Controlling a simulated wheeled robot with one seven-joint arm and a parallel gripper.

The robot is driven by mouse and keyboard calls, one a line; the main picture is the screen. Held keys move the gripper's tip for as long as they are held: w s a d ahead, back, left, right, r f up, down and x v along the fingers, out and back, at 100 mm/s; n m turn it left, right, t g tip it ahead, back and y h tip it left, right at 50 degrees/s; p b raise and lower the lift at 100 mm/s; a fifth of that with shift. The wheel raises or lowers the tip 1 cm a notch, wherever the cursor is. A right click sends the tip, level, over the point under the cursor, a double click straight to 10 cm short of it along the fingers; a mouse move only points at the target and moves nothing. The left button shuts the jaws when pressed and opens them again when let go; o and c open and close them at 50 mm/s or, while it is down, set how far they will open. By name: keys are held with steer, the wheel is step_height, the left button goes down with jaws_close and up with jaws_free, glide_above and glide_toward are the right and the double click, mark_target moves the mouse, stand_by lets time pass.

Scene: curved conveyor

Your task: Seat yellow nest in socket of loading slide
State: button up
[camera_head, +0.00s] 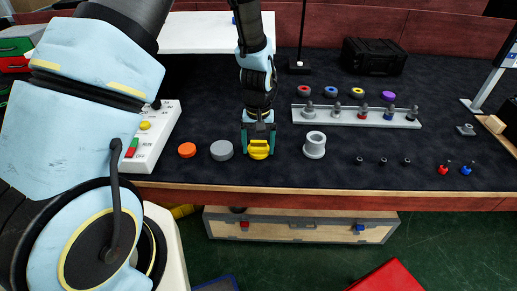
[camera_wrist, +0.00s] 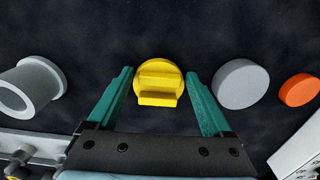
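The yellow nest (camera_head: 259,149), a round yellow disc with a raised bar across it, lies on the dark table mat. In the wrist view the nest (camera_wrist: 159,80) sits between the tips of my gripper (camera_wrist: 160,76). My gripper (camera_head: 259,138) is open and points down over the nest, one green finger on each side. A small gap shows between the disc and each finger, so it is not gripped. A grey hollow flanged cylinder (camera_head: 315,145) stands to the right. I cannot tell for sure which part is the loading slide's socket.
A grey disc (camera_head: 221,150) and an orange disc (camera_head: 187,150) lie left of the nest, near a white button box (camera_head: 152,140). A grey rail (camera_head: 340,115) with several pegs is behind right, with coloured rings beyond it. Small pegs stand at front right.

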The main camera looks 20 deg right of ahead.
steer(key=c, duration=0.9)
